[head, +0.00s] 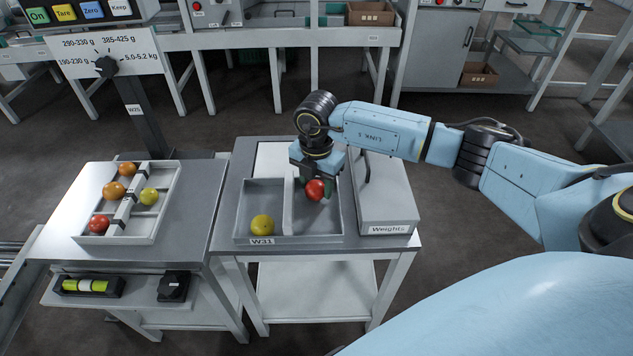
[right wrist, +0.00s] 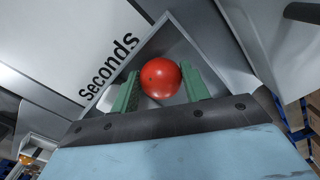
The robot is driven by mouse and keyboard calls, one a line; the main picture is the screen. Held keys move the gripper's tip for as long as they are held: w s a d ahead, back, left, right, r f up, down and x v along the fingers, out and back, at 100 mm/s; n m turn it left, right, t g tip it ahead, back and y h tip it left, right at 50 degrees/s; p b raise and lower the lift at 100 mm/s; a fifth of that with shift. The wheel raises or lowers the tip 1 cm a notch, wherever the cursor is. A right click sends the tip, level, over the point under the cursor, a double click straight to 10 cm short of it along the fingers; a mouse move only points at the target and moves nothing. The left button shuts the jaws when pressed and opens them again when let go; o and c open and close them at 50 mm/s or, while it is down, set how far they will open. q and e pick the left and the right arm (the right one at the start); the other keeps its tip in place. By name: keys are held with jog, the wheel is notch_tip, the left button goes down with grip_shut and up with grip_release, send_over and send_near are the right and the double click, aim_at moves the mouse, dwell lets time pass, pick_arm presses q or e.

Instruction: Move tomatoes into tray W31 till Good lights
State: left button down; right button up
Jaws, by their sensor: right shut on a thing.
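Tray W31 (head: 287,240) is a grey tray with two compartments on the middle table. A yellow tomato (head: 262,225) lies in its left compartment. My right gripper (head: 316,186) is shut on a red tomato (head: 315,190) over the right compartment; in the right wrist view the red tomato (right wrist: 160,78) sits between the green fingers. Whether it touches the tray floor I cannot tell. On the left table, a white tray (head: 146,238) holds several tomatoes: orange (head: 114,190), another orange (head: 127,169), yellow-green (head: 149,196) and red (head: 99,224). My left gripper is not in view.
A box marked Weights (head: 390,229) stands right of tray W31. At the upper left is a panel with On, Tare, Zero and Keep buttons (head: 80,12) above a dial (head: 106,66). A spirit level (head: 88,286) lies on the front left. A "Seconds" label (right wrist: 109,68) shows in the right wrist view.

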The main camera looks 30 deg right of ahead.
jog(key=shift+f, duration=0.2)
jog(key=o, duration=0.8)
jog(key=c, duration=0.3)
